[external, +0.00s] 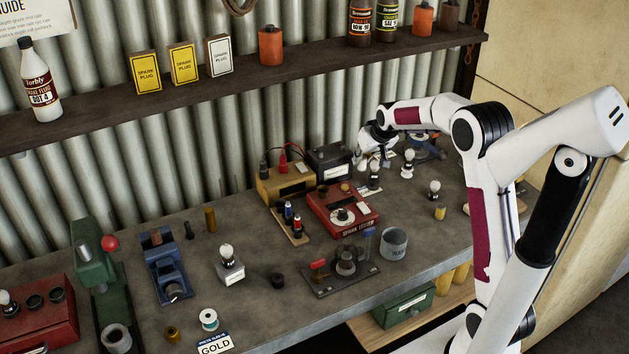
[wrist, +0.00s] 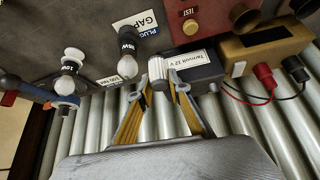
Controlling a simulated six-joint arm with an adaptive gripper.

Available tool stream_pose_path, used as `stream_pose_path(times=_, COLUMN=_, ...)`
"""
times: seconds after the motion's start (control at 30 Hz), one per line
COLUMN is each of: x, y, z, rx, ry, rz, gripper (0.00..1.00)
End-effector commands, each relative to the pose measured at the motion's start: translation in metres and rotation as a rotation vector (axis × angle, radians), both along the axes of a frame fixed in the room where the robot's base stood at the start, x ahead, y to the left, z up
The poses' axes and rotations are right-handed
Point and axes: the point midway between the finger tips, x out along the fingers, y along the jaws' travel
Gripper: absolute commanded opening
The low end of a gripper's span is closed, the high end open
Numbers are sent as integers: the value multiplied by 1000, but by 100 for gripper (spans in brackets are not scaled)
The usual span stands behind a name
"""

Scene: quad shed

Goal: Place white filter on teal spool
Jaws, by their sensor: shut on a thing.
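My gripper (wrist: 160,84) is shut on a small white ribbed cylinder, the white filter (wrist: 157,69), held between its fingertips in the wrist view. In the external view my gripper (external: 372,160) is at the back right of the bench, beside the black battery. The filter is hard to make out there among white bulbs and fingers. The teal spool (external: 209,319), with white flanges and a teal band, stands upright at the front left of the bench, behind a GOLD card (external: 215,343). It is far from my gripper and not in the wrist view.
White bulbs (wrist: 127,65) on dark holders stand close to my gripper. The black battery (wrist: 195,60) and the red spark tester (external: 343,207) are nearby. A shelf (external: 270,75) runs above.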

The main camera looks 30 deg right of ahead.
Motion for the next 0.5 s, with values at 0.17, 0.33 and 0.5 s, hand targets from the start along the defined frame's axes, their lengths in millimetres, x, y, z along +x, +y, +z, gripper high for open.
stream_pose_path(times=0.17, x=-23, y=12, z=-3, rx=0, ry=0, rz=13, gripper=5)
stream_pose_path(times=0.33, x=-48, y=23, z=-8, rx=0, ry=1, rz=26, gripper=5)
stream_pose_path(times=0.5, x=-74, y=34, z=-14, rx=0, ry=0, rz=39, gripper=5)
